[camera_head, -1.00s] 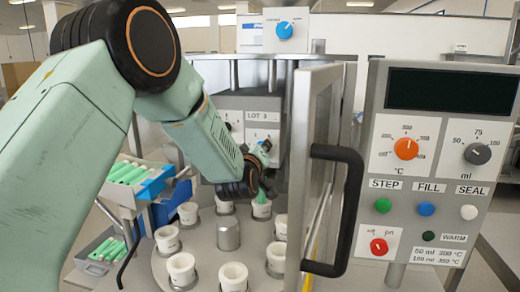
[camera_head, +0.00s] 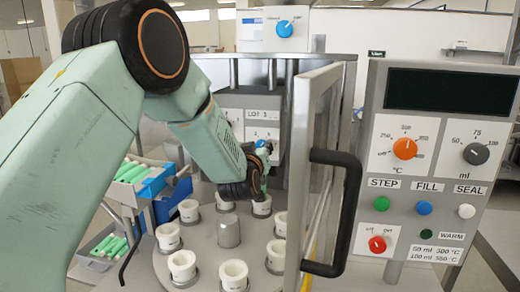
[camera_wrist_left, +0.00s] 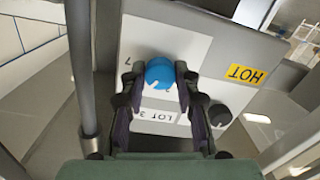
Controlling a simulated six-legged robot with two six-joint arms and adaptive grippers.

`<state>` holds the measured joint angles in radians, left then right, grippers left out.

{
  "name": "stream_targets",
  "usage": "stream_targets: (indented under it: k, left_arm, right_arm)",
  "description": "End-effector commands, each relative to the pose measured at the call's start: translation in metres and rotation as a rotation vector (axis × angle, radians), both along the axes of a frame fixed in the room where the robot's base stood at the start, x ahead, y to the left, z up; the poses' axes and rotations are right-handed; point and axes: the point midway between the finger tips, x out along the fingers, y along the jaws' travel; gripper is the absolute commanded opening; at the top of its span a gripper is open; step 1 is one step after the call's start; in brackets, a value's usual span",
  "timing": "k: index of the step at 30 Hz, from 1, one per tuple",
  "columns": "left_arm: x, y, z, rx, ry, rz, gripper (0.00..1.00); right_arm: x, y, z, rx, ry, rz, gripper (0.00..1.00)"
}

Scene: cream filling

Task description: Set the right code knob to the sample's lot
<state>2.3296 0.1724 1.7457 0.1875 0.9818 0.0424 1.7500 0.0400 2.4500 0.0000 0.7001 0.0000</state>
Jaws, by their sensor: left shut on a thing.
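My left gripper (camera_head: 262,160) is at the front of the grey code box, and the wrist view shows its fingers (camera_wrist_left: 158,100) shut around a blue knob (camera_wrist_left: 160,74). The blue knob also shows just above the gripper in the head view (camera_head: 261,144). It is the right one of two knobs there. Its white pointer mark faces the label side of the panel in the wrist view, close to a digit that looks like 2. A sample label (camera_head: 262,115) reads LOT 3. A dark knob (camera_wrist_left: 220,115) sits beside it. My right gripper is not in view.
White cups (camera_head: 182,265) stand on a round turntable (camera_head: 205,262) below my arm. An open glass door with a black handle (camera_head: 340,210) stands right of my gripper. A control panel (camera_head: 435,110) is at the right. A yellow HOT label (camera_wrist_left: 245,74) is near the knobs.

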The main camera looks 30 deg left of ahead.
Motion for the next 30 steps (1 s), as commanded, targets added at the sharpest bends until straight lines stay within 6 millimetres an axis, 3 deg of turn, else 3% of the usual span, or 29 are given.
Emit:
stream_targets:
  k: [1, 7, 8, 15, 25, 30]
  left_arm:
    - [-0.002, -0.001, -0.008, -0.002, 0.019, -0.002, 0.00]
    - [-0.002, -0.001, -0.008, -0.002, 0.019, -0.002, 0.00]
    - [-0.002, -0.001, -0.008, -0.003, 0.019, -0.002, 0.33]
    - [-0.001, -0.001, -0.005, -0.002, 0.011, -0.001, 0.53]
    - [-0.002, -0.001, -0.002, -0.002, 0.005, 0.000, 0.54]
    - [-0.015, -0.004, -0.001, -0.002, 0.006, -0.001, 0.54]
  right_arm:
    - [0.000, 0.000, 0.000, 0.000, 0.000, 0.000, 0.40]
    - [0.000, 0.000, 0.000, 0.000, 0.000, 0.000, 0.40]
    - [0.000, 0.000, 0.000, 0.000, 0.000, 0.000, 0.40]
    - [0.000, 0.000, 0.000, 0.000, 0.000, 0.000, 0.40]
    - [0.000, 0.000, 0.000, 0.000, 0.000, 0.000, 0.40]
    - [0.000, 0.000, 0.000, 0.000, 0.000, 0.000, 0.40]
